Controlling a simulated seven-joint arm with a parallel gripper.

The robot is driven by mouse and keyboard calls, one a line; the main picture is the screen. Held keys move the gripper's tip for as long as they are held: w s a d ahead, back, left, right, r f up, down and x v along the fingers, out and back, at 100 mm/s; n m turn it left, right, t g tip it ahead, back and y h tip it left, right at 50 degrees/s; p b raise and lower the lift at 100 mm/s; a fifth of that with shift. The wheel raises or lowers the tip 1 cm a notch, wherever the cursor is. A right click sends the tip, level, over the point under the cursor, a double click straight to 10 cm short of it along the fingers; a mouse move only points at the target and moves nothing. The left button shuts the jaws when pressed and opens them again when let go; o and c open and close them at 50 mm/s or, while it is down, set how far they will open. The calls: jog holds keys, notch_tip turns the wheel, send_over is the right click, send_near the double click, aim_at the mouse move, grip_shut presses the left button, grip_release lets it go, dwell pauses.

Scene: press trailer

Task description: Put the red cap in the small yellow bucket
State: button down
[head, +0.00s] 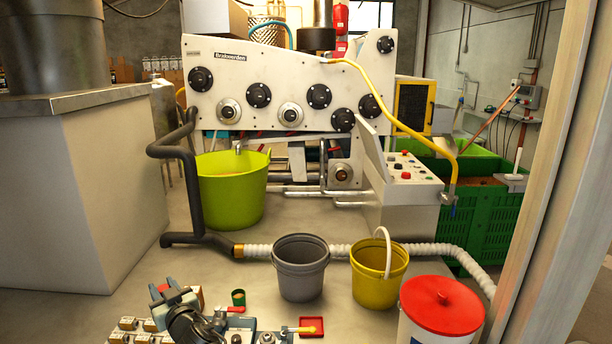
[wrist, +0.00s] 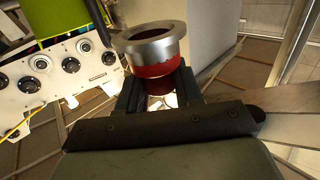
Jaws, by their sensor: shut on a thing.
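My gripper (wrist: 160,88) is shut on the red cap (wrist: 158,69), a round red piece with a wide steel flange, in the wrist view. One dark finger shows on each side of it. The bucket is not clearly seen in the wrist view.
A grey bucket (head: 301,278) stands left of the yellow one, and a white bucket with a red lid (head: 441,306) at its right. A white hose (head: 340,250) runs behind them. A larger lime tub (head: 230,200) stands by the machine (head: 300,75). Small parts crowd the front left.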

jog(key=w+d+r+m+t+h, duration=0.25)
jog(key=w+d, duration=0.55)
jog(key=d, duration=0.4)
jog(key=w+d+r+m+t+h, duration=0.1)
jog(key=w+d+m+h, duration=0.15)
jog(key=w+d, duration=0.75)
jog(key=w+d+m+h, duration=0.1)
jog(key=w+d+h, duration=0.1)
jog(key=d, duration=1.2)
jog(key=w+d+r+m+h, duration=0.1)
jog(key=d+h, duration=0.3)
jog(key=d, duration=1.1)
jog(key=shift+w+r+m+t+h, duration=0.3)
jog(key=shift+w+m+t+h, duration=0.15)
jog(key=shift+m, duration=0.15)
